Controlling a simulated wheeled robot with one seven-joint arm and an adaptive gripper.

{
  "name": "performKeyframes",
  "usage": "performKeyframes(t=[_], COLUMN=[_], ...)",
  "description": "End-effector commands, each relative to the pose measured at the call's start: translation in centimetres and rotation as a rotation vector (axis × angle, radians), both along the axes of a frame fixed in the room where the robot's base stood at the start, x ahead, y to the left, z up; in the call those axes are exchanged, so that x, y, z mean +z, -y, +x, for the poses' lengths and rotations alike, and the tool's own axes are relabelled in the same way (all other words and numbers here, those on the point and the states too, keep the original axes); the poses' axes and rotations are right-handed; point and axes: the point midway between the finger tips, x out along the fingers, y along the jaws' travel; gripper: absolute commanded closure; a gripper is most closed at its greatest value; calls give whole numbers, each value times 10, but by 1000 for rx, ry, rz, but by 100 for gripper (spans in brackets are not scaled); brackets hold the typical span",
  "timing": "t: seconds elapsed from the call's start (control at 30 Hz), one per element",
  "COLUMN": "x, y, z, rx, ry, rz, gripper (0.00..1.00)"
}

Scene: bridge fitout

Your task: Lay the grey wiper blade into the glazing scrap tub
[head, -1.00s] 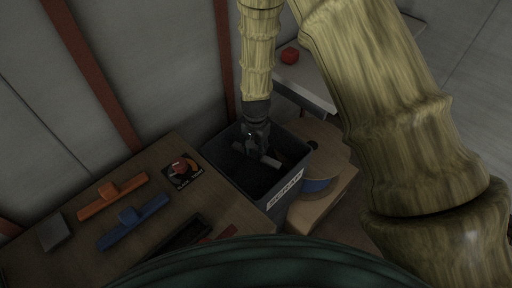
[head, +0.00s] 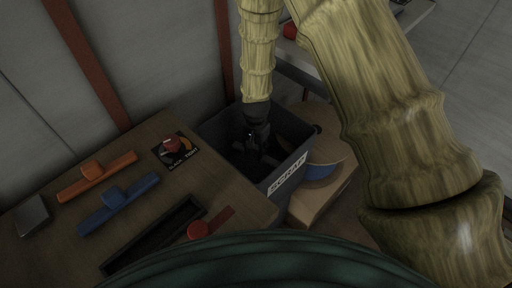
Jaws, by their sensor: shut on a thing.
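The glazing scrap tub (head: 222,180) is a dark grey open box with a white "SCRAP" label, standing at the right end of the workbench. My gripper (head: 252,155) points down inside the tub, below its rim, shut on the grey wiper blade. The blade is hard to make out now, lost in the dark of the tub and behind the fingers. I cannot tell whether it touches the tub floor.
A cardboard-coloured stand (head: 325,190) stands right of the tub.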

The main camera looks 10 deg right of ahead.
Motion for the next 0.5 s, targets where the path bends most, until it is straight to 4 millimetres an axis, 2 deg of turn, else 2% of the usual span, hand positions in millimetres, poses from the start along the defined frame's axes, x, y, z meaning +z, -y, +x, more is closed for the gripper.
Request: performKeyframes(t=[0.03,0.5], x=[-10,-60], y=[0,0], z=[0,-1], rx=[0,1], ry=[0,-1], rz=[0,0], gripper=[89,89])
